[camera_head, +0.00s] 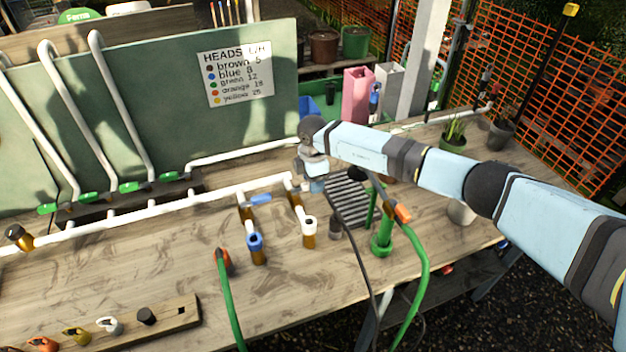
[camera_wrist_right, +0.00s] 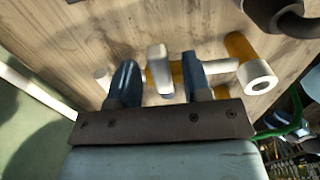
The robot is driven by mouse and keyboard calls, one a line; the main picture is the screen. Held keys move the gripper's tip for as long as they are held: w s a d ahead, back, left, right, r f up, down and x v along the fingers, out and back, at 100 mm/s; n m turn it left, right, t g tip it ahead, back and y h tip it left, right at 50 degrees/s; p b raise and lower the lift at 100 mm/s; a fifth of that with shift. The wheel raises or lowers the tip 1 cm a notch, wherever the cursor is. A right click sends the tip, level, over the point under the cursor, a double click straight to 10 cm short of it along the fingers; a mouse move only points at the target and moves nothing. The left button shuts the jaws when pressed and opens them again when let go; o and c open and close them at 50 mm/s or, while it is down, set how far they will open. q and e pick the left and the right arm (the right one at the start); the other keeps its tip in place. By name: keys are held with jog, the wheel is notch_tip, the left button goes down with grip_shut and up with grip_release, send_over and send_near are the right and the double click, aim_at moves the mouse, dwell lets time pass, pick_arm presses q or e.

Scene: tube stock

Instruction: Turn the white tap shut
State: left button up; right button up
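The white tap (camera_head: 309,232) is on the white pipe in the middle of the bench, with a brass body and a white outlet collar pointing toward the front. My right gripper (camera_head: 316,187) is low over it, from behind and to the right, and hides its lever in the head view. In the right wrist view the white lever (camera_wrist_right: 159,68) stands between the two blue fingers of my right gripper (camera_wrist_right: 158,84). A gap shows on both sides of the lever. The white outlet (camera_wrist_right: 259,82) lies to the right of the fingers. My left gripper is not in view.
A blue tap (camera_head: 256,247) with a blue lever (camera_head: 261,200) is close to the left. A green hose (camera_head: 224,300) and a green stand (camera_head: 382,242) are nearby. A sign (camera_head: 234,74) hangs on the green board.

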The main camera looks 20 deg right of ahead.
notch_tip(320, 180, up, 14)
jog(key=b, duration=0.2)
dwell(0.4)
jog(key=shift+f, duration=0.15)
